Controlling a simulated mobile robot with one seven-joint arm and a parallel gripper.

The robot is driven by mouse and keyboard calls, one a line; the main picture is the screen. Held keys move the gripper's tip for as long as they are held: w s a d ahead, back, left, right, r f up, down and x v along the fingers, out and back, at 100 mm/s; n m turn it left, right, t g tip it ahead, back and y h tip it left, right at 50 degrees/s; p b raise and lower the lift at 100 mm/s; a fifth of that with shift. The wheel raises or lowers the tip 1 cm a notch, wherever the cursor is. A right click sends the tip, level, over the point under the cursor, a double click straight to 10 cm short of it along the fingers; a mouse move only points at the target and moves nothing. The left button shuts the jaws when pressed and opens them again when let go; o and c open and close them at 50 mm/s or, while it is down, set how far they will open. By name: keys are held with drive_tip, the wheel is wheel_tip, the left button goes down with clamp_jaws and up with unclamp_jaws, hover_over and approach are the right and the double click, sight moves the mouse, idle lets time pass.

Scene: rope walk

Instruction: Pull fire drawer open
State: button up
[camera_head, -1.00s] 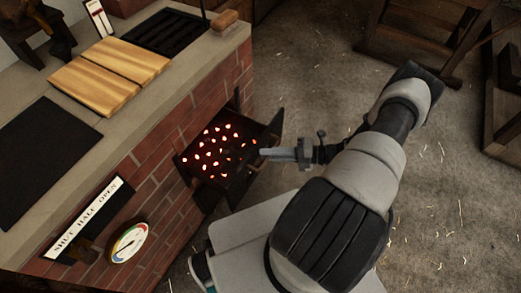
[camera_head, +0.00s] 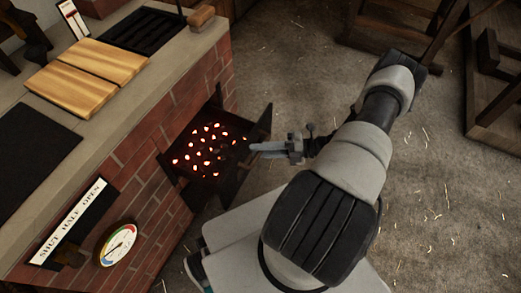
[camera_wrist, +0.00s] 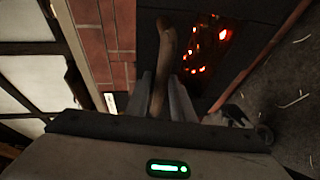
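The fire drawer (camera_head: 228,178) is a dark metal tray of glowing embers, standing partly out of the brick front of the hearth. Its embers also show in the wrist view, beyond the fingers at the upper right. My gripper (camera_head: 252,150) is at the drawer's outer end. In the wrist view, the brown wooden drawer handle (camera_wrist: 166,45) runs between the two fingers of my gripper (camera_wrist: 162,85), which lie close on both sides of it. The handle is hard to make out in the head view.
The brick hearth (camera_head: 150,155) carries a plate marked SHUT HALF OPEN (camera_head: 68,222) and a round dial (camera_head: 117,245). Wooden boards (camera_head: 85,68) lie on its top. Wooden furniture (camera_head: 495,100) stands at the right. The floor between is clear apart from straw bits.

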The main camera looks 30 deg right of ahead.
drive_tip(key=v, duration=1.7)
drive_tip(key=shift+p, duration=0.3)
drive_tip(key=shift+s+d, duration=0.1)
drive_tip(key=shift+d, duration=0.05)
drive_tip(key=shift+r, duration=0.1)
